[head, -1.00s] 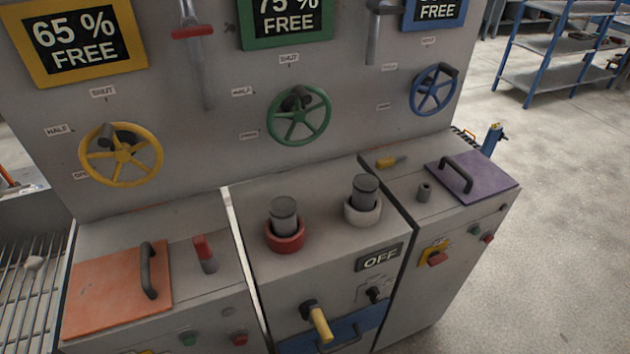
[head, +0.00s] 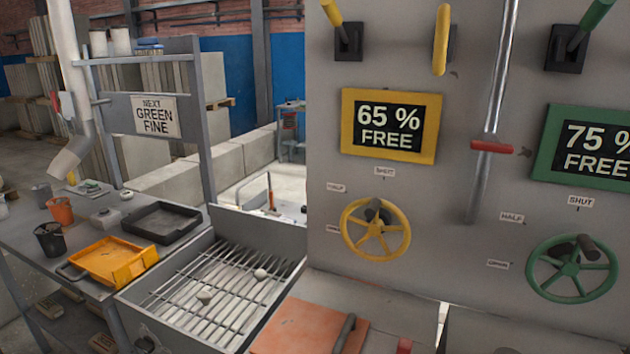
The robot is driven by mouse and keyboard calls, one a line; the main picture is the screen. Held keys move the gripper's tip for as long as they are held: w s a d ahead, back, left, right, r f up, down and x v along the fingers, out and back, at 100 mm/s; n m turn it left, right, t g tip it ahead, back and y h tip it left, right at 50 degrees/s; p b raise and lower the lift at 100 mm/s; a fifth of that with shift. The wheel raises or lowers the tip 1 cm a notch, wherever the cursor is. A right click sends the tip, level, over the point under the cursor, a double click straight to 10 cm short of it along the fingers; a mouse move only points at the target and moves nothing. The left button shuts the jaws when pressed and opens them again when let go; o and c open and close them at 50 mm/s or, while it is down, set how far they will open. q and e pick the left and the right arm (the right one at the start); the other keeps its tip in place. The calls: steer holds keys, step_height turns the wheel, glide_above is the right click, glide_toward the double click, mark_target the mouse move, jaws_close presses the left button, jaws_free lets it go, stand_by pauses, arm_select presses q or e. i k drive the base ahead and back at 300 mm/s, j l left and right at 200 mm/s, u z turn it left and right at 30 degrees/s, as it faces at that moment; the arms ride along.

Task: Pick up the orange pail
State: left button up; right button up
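A small orange pail (head: 60,211) stands upright on the grey bench (head: 20,235) at the left of the head view. A black pail (head: 50,240) stands just in front of it, and a grey pail (head: 41,195) stands behind it to the left. The orange pail looks free of any gripper. Neither of my grippers shows in the head view.
A yellow-orange scoop-like tray (head: 112,262) and a black tray (head: 162,222) lie on the bench to the right of the pails. A metal grate (head: 215,293) sits beside the bench. The panel with handwheels (head: 376,229) fills the right side.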

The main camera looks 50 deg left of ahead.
mark_target(60, 207)
steer(key=u, duration=2.9)
steer(key=i+j, duration=0.2)
